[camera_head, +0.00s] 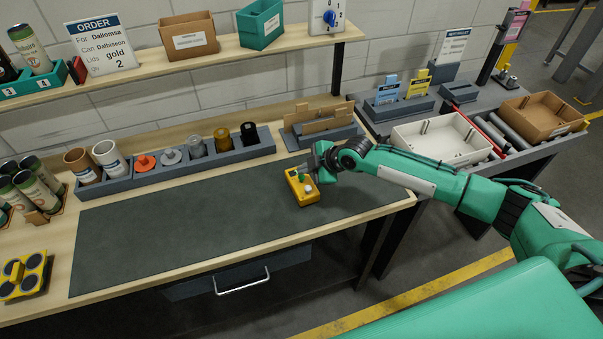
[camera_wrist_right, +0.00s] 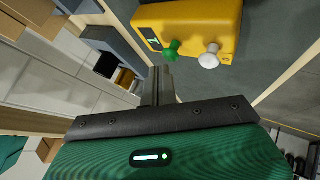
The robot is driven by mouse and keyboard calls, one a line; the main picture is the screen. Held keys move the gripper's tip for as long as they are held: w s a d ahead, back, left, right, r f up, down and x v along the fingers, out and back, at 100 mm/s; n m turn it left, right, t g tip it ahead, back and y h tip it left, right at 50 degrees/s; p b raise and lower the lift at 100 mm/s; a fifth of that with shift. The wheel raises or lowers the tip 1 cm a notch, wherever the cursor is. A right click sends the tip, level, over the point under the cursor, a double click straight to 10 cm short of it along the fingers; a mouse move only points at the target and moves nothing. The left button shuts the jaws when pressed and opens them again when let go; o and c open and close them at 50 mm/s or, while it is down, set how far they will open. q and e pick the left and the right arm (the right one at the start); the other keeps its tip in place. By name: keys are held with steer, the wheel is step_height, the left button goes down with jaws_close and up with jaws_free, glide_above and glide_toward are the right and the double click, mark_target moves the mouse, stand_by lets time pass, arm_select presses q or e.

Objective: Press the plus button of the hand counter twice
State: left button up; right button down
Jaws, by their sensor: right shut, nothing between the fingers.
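The hand counter (camera_head: 299,198) is a yellow box on the dark mat, near the right end of the table. It has a green button (camera_head: 301,178) and a white button (camera_head: 308,188); no plus mark is readable. In the right wrist view the counter (camera_wrist_right: 205,17) shows at the top, with the green button (camera_wrist_right: 172,47) and the white button (camera_wrist_right: 211,56) standing out from it. My right gripper (camera_head: 306,168) is shut and empty at the far side of the counter. Its fingertips (camera_wrist_right: 158,72) appear close to the green button, and I see no clear contact. My left gripper is not in view.
A holder with cardboard pieces (camera_head: 322,129) stands just behind the counter. A grey rack (camera_head: 176,171) with cups and lids lines the mat's back edge. A white tray (camera_head: 440,157) stands at the right. The dark mat (camera_head: 185,231) is clear left of the counter.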

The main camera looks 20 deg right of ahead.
steer(key=shift+r, duration=0.35)
step_height(320, 180, up, 5)
steer(key=p, duration=0.3)
steer(key=shift+p, duration=0.3)
stand_by(2.4)
